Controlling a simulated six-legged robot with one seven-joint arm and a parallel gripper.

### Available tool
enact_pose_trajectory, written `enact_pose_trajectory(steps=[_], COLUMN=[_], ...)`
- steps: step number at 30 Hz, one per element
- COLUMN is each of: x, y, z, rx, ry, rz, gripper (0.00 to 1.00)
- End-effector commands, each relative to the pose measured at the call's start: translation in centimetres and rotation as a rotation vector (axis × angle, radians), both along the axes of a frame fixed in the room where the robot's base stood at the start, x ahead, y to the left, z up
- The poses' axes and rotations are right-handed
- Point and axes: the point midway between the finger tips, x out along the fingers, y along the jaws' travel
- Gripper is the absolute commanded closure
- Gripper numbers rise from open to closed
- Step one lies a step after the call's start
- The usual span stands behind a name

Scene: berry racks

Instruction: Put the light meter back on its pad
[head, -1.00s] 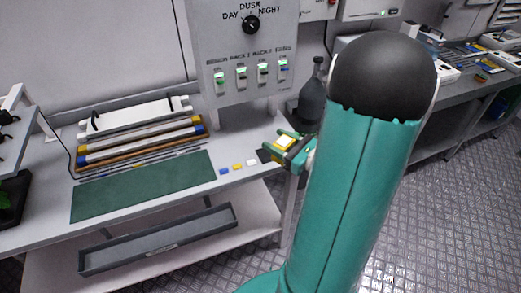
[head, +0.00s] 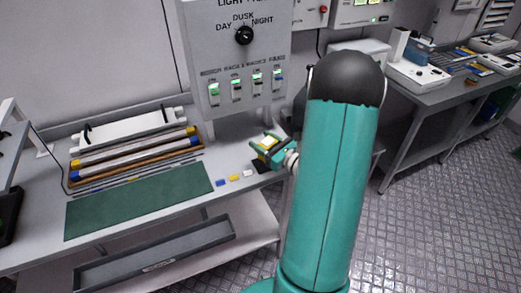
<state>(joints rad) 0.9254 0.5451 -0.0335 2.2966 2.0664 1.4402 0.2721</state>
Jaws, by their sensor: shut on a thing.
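The light meter (head: 268,142) is a small yellow block with a pale top. My gripper (head: 264,147) is shut on it, with its green fingers on either side. Part of the meter is hidden by the fingers. A flat black pad (head: 266,166) lies on the bench just below the gripper, partly covered by it in the head view. The meter appears above the pad. I cannot tell whether the two touch.
Blue, yellow and white small blocks (head: 234,178) lie left of the pad, beside a green mat (head: 140,195). Behind stands a grey control panel (head: 240,60) with a dial and switches. A tray of tubes (head: 134,157) is at the left. My arm hides the bench's right end.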

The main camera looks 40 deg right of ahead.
Motion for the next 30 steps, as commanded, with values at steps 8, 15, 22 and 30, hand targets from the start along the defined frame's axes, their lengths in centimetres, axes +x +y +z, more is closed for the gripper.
enact_pose_trajectory(steps=[8, 15, 22, 30], x=[2.0, 2.1, 2.0, 2.0], y=[-0.3, -0.3, -0.3, -0.3], z=[-2.2, -5.1, -5.2, -5.5], rx=[0.001, 0.002, -0.001, 0.0], ry=[0.0, 0.0, -0.001, 0.0], rz=[0.002, 0.001, 0.001, 0.001], gripper=[0.78, 0.78, 0.78, 0.26])
